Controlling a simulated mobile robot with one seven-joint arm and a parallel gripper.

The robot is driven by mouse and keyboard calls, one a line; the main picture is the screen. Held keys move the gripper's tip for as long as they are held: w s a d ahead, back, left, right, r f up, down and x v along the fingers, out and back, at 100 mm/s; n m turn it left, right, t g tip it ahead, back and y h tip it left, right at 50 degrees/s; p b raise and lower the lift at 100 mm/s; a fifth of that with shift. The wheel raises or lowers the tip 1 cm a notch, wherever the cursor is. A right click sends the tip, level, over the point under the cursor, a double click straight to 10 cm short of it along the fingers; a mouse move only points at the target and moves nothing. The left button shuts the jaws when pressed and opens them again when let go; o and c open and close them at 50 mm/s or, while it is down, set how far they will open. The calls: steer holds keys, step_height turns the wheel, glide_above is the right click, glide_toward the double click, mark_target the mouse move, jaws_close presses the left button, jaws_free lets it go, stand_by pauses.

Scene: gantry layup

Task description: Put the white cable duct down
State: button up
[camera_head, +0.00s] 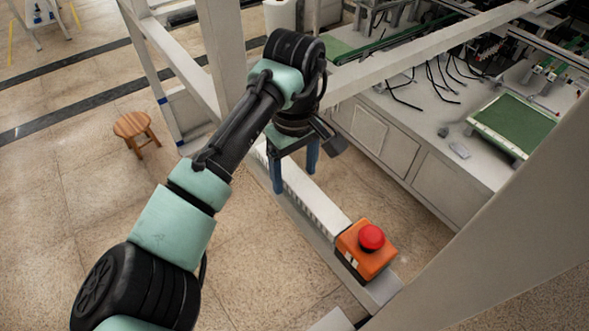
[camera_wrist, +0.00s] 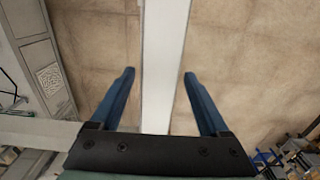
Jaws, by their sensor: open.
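The white cable duct (camera_head: 318,207), a long pale strip with slotted sides, lies along a low pale beam beside the orange box. My gripper (camera_head: 294,168) is above its far part, with blue fingers pointing down on either side of the strip. In the wrist view the gripper (camera_wrist: 159,73) is open, with a wide gap between its fingers. A long white strip (camera_wrist: 166,50) runs between them, apart from both fingers; I cannot tell there where duct ends and beam begins. My gripper and arm hide the duct's far end in the head view.
An orange box with a red button (camera_head: 371,238) sits at the beam's near end. A pale gantry post stands on the right (camera_head: 500,220) and another behind my arm (camera_head: 222,50). A workbench (camera_head: 440,170) with a green board (camera_head: 515,124) is beyond. A wooden stool (camera_head: 132,124) stands left on open floor.

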mark_target(295, 177)
step_height(295, 177, up, 12)
steer(key=b, duration=0.2)
stand_by(0.4)
